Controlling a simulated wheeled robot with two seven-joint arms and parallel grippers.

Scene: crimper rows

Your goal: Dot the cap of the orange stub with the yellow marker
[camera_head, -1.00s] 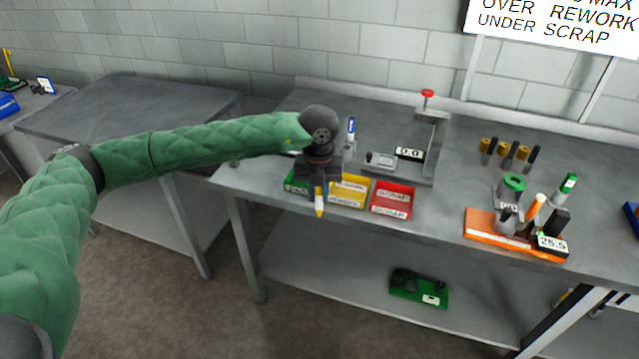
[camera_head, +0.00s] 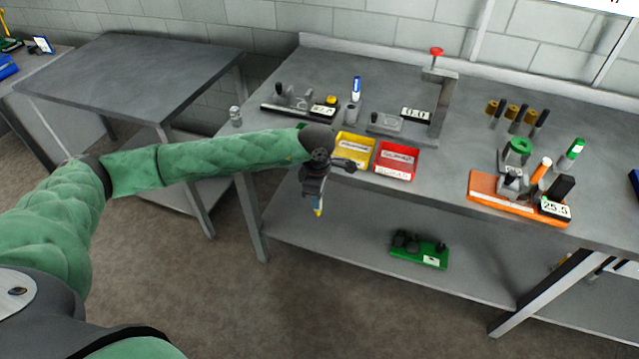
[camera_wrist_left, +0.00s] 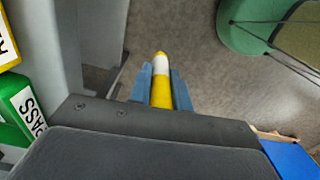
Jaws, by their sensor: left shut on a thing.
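My left gripper (camera_head: 317,198) is shut on the yellow marker (camera_head: 319,211) and holds it tip down in front of the bench edge, above floor level. In the left wrist view the marker (camera_wrist_left: 161,85) has a white band and a yellow tip, between two blue fingers (camera_wrist_left: 161,88). An orange cylinder (camera_head: 541,170) with a pale upper end leans at the orange fixture (camera_head: 490,194), far to the right of my gripper. It may be the orange stub; its cap is too small to make out. My right gripper is not in view.
A yellow bin (camera_head: 353,151) and a red bin (camera_head: 397,160) sit near the bench edge. A green PASS bin (camera_wrist_left: 22,105) shows in the left wrist view. A press stand (camera_head: 440,105) rises behind. A green marker (camera_head: 574,152) stands at right. Bench between red bin and fixture is clear.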

